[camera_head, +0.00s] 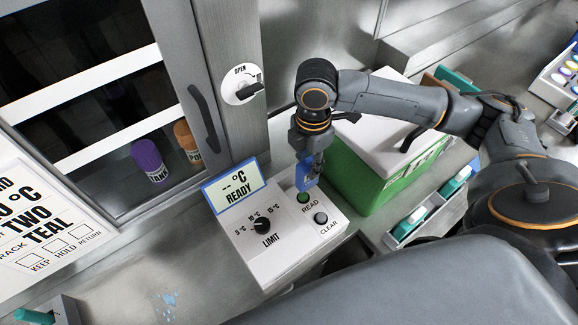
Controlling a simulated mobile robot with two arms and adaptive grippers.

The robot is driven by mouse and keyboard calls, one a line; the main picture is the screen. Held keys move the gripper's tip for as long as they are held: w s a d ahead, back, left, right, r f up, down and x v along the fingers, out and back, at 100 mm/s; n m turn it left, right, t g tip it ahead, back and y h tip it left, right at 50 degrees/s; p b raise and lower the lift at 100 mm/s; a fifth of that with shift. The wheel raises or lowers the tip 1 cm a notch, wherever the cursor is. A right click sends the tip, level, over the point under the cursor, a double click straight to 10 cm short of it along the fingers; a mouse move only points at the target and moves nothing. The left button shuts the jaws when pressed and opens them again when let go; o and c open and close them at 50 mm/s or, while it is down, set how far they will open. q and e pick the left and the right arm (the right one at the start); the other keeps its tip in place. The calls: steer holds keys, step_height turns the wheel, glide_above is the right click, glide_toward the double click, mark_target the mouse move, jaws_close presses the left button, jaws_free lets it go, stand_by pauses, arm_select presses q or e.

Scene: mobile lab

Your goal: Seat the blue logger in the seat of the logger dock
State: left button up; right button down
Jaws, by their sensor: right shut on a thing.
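The logger dock (250,250) is a white console on the bench. My right gripper (309,165) points down over the dock's back right part, behind the READ button. It is shut on the blue logger (304,178), a small blue block partly hidden by the fingers. I cannot tell whether the logger touches the dock, and the seat is not clearly visible. My left gripper is out of view.
A green box with a white lid (385,165) stands right behind the dock, close to my right arm. A glass-doored cabinet (90,90) with purple and orange-brown bottles is at the left. A rack with teal items (430,215) is at the right. Bench left of the dock is mostly clear.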

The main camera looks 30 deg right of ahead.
steer(key=w+f+p, duration=0.1)
steer(key=w+f, duration=0.1)
steer(key=f, duration=0.1)
steer(key=w+a+f, duration=0.1)
steer(key=w+f, duration=0.1)
steer(key=f, duration=0.1)
steer(key=w+f+p, duration=0.1)
steer(key=w+f, duration=0.1)
steer(key=f, duration=0.1)
steer(key=shift+w+a+f+p, duration=0.2)
steer(key=shift+w+f+p, duration=0.05)
steer(key=shift+w+p, duration=0.1)
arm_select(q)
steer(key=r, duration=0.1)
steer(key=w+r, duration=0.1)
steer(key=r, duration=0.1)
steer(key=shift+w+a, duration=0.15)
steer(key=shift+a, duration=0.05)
arm_select(e)
steer(key=shift+f, duration=0.15)
steer(key=c, duration=1.1)
jaws_free()
steer(key=shift+f, duration=0.15)
steer(key=shift+o, duration=0.2)
